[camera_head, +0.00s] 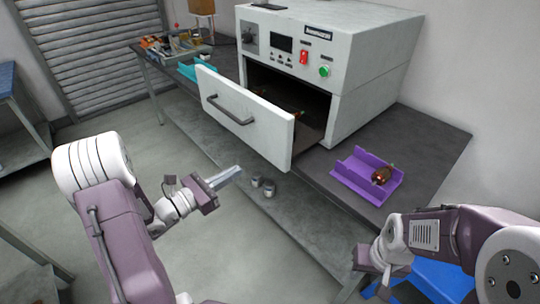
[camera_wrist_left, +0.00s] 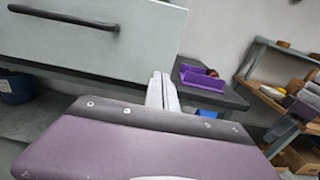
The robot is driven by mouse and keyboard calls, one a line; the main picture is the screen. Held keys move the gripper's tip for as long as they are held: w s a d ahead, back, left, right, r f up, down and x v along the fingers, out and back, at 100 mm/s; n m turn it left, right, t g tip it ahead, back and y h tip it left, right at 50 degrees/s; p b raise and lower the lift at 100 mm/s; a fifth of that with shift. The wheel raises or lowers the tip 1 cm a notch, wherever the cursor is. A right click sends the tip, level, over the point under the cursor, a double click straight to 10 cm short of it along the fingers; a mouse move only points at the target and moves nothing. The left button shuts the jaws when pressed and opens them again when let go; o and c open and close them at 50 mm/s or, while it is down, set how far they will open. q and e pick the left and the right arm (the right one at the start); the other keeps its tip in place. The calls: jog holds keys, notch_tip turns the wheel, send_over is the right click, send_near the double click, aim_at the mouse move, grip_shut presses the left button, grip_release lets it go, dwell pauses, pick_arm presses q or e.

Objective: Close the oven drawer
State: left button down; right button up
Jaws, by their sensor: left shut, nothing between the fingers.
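The grey-white oven (camera_head: 370,60) stands on the dark bench with its drawer (camera_head: 275,133) pulled open. The drawer's front has a dark bar handle (camera_head: 228,112). In the left wrist view the drawer front (camera_wrist_left: 140,38) and handle (camera_wrist_left: 65,18) fill the upper left. My left gripper (camera_head: 232,174) is shut and empty, in front of and below the drawer front, apart from it. Its closed fingers also show in the left wrist view (camera_wrist_left: 162,92). My right gripper (camera_head: 378,272) is at the lower right, away from the oven; its fingers are not clear.
A purple tray (camera_head: 348,175) holding a copper-wound armature (camera_head: 382,175) sits on the bench right of the drawer. Two small cylinders (camera_head: 263,187) stand on the lower shelf. A teal tray (camera_head: 190,69) and a parts box (camera_head: 172,45) are left of the oven. A blue bin (camera_head: 440,275) is at lower right.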

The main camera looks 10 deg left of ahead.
aim_at(278, 147)
pick_arm(q)
jog(key=p+x, duration=0.1)
jog(key=x, duration=1.3)
jog(key=shift+s, duration=0.15)
pick_arm(e)
jog(key=shift+r, duration=0.45)
